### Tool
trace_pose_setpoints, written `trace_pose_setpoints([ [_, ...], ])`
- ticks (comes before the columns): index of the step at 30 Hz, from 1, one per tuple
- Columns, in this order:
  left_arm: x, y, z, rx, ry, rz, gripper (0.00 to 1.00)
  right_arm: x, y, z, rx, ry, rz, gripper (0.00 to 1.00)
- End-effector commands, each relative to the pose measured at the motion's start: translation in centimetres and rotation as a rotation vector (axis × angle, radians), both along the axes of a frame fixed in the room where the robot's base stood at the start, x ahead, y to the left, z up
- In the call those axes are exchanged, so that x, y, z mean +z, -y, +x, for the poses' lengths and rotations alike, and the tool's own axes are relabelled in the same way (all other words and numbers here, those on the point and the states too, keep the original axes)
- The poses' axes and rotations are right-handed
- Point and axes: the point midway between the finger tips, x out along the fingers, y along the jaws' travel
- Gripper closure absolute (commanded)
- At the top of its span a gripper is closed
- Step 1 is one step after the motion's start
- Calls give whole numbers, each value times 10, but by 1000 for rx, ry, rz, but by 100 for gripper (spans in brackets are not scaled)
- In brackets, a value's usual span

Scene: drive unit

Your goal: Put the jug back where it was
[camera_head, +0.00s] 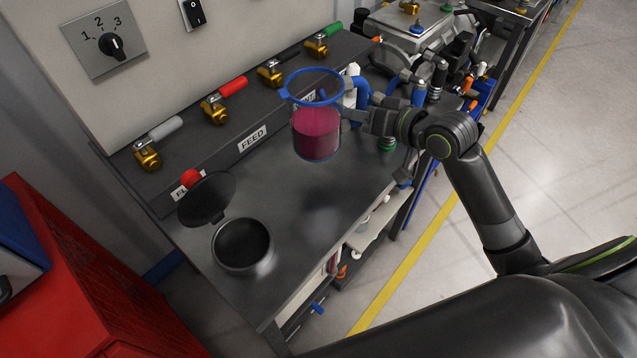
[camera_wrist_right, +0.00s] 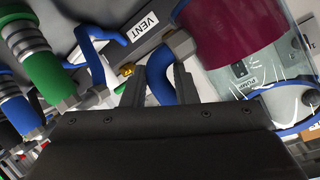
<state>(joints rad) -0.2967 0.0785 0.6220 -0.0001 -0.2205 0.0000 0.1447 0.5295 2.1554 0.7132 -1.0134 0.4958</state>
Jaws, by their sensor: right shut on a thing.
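The jug (camera_head: 317,132) is clear, with a blue rim, a blue handle and magenta liquid in its lower part. It looks about upright over the back right of the dark bench top (camera_head: 290,215), apparently raised above it. My right gripper (camera_head: 352,113) is shut on the jug's handle from the right. In the right wrist view the blue handle (camera_wrist_right: 160,78) passes between the fingers, and the jug body (camera_wrist_right: 228,35) fills the upper right. The jug's original spot cannot be told from these frames. My left gripper is not in view.
An open round pot (camera_head: 243,246) with its dark lid (camera_head: 207,198) raised stands at the front left. Brass valves with coloured handles line the back ledge, including a red one (camera_head: 233,87). Fittings and hoses crowd the right side. The bench middle is clear.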

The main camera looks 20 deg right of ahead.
Motion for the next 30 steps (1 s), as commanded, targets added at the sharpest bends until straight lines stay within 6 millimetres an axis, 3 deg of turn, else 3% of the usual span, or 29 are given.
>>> trace_pose_setpoints([
  [3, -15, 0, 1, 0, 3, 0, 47, 0, 2, 2, 36, -4, 21, 100],
  [9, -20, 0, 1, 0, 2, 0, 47, 0, 2, 3, 63, -16, 43, 100],
  [18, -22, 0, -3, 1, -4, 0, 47, -48, 2, 2, 64, -19, 50, 100],
  [30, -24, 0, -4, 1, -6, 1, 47, -92, 2, 3, 64, -19, 47, 100],
])
